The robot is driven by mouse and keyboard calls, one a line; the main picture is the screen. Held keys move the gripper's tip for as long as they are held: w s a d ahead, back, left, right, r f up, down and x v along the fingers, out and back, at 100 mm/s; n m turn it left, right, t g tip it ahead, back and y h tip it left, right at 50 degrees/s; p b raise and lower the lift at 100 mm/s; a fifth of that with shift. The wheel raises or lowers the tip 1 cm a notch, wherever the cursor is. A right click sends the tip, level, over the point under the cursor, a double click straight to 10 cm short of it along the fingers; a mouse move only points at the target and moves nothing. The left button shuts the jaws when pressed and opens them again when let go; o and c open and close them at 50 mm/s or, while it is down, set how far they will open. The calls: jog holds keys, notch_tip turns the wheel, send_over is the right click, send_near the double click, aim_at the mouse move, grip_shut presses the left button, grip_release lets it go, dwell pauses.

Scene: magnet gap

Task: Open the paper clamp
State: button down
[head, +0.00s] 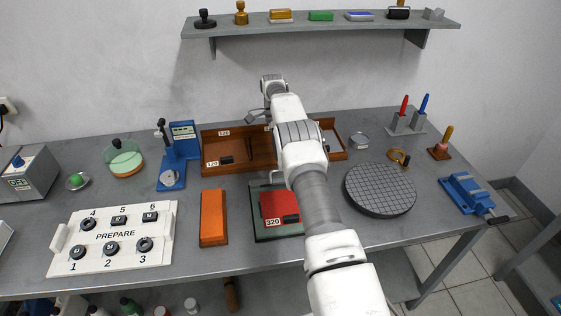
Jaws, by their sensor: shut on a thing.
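A dark green board (262,229) lies on the table in front of the wooden tray. A red sheet (270,206) marked 320 and a small black block lie on it. A small pale part shows at the board's far edge, beside my arm; I cannot tell whether it is the paper clamp or whether it is open. My white arm reaches over the board's right side and hides part of it.
An orange block (213,217) lies left of the board, and a round gridded plate (380,190) lies right of it. A wooden tray (238,150) stands behind. A white PREPARE panel (113,237) is at left, a blue vise (466,193) at right. A shelf (320,23) hangs above.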

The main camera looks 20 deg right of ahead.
dwell(0.4)
jog(key=c, duration=0.9)
grip_release()
jog(key=s+d+r, duration=0.2)
jog(key=d+r, duration=0.1)
jog(key=s+d+r, duration=0.2)
jog(key=s+r, duration=0.1)
jog(key=r, duration=0.1)
jog(key=s+d+r, duration=0.3)
jog(key=r, duration=0.1)
jog(key=shift+d, duration=0.35)
